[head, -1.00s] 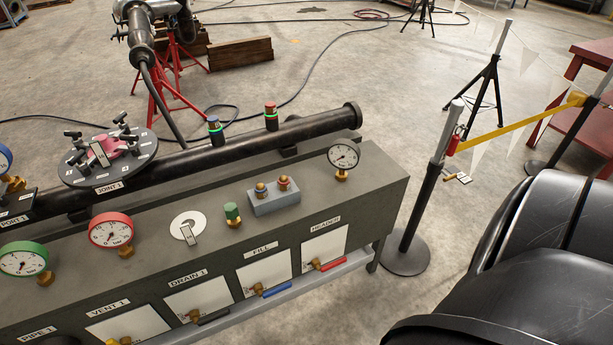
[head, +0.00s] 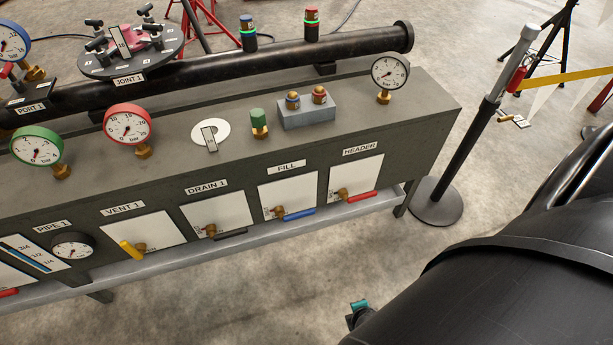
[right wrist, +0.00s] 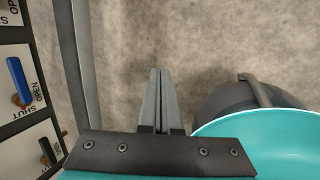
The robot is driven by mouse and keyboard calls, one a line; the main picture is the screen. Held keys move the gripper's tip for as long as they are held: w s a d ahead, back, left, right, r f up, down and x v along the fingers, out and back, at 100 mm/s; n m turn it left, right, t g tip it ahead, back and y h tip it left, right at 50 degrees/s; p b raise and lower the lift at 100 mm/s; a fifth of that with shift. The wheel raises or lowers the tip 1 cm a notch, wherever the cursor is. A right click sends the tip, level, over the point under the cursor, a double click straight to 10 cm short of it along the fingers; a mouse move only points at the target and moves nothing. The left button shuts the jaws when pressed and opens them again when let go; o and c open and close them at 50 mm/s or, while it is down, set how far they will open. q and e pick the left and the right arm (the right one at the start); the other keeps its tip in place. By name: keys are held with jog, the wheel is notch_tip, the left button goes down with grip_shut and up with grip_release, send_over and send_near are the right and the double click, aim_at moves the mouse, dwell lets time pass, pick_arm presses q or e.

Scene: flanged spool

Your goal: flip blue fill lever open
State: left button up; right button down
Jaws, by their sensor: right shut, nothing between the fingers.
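The blue fill lever (head: 299,215) sits on the white FILL plate (head: 275,194) on the front of the grey bench. It lies roughly level, running right from its brass valve. In the right wrist view the blue lever (right wrist: 19,80) is at the left edge, beside OPEN and SHUT labels. My right gripper (right wrist: 160,74) is shut and empty, over bare floor, apart from the lever and to its right in that view. In the head view only a small teal and dark part of it shows low in the middle. My left gripper is out of view.
A red HEADER lever (head: 362,196) and a black DRAIN 1 lever (head: 231,235) flank the blue one. A grey rail (head: 235,251) runs below the panels. A black barrier post (head: 465,140) stands right of the bench. The floor in front is clear.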

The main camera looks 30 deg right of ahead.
pick_arm(q)
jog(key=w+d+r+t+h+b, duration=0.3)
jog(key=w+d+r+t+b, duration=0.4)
jog(key=b, duration=1)
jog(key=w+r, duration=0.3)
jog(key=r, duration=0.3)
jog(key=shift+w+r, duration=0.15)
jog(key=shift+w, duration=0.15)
pick_arm(e)
jog(key=w+d+f+n+t, duration=0.1)
jog(key=w+f+n+t, duration=0.1)
jog(key=w+n+t, duration=0.8)
jog(key=w+n, duration=0.8)
jog(key=w, duration=0.3)
jog(key=shift+w+n+h, duration=0.25)
jog(key=shift+n+h, duration=0.05)
jog(key=shift+h, duration=0.1)
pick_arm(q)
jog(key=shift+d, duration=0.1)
pick_arm(e)
jog(key=shift+d, duration=0.1)
